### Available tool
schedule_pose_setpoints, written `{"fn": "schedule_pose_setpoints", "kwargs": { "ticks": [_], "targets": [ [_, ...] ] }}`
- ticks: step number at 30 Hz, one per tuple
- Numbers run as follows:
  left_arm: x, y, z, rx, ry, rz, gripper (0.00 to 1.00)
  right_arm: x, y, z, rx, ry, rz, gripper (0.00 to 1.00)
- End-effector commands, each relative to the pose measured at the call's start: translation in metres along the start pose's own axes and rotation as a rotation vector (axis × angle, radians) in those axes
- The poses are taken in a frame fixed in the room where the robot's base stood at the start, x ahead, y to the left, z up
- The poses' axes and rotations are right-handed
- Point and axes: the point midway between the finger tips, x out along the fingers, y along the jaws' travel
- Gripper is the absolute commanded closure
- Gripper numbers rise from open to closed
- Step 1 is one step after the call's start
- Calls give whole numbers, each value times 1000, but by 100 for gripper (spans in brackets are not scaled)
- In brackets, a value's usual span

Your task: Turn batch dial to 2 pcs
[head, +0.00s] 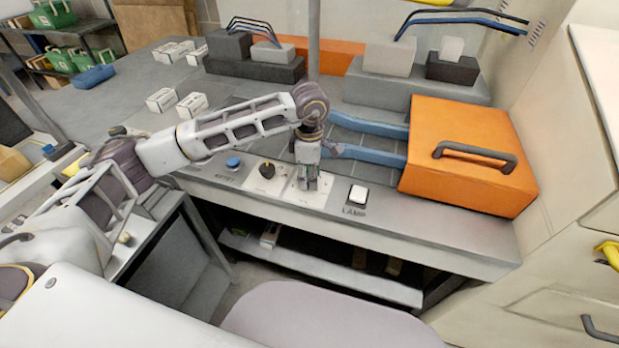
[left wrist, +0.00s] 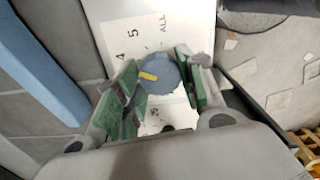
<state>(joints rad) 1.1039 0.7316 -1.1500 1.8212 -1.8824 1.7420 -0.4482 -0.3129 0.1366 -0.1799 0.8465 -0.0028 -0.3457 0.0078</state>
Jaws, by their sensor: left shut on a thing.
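The batch dial (left wrist: 163,69) is a round blue-grey knob with a yellow pointer mark (left wrist: 148,76) in the left wrist view. The mark lies left of the knob's middle; I cannot tell which number it meets. The white dial plate (left wrist: 112,30) shows 4, 5 and ALL; print below the knob is partly hidden. My left gripper (left wrist: 158,92) has its green-padded fingers on both sides of the knob, shut on it. In the head view the left gripper (head: 308,182) points down at the plate (head: 313,201) and hides the knob. My right gripper is not in view.
A black knob (head: 267,170) and a blue button (head: 233,163) stand left of the plate. A white lamp switch (head: 358,194) is to the right. An orange box (head: 460,180) with a dark handle stands further right. Small white boxes (head: 192,105) lie at the back left.

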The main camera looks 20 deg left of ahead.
Motion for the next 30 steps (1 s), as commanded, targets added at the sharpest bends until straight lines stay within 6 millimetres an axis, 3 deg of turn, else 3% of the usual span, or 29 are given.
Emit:
{"fn": "schedule_pose_setpoints", "kwargs": {
  "ticks": [30],
  "targets": [
    [0,1,0,-781,0,1,85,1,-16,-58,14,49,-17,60]
  ]
}}
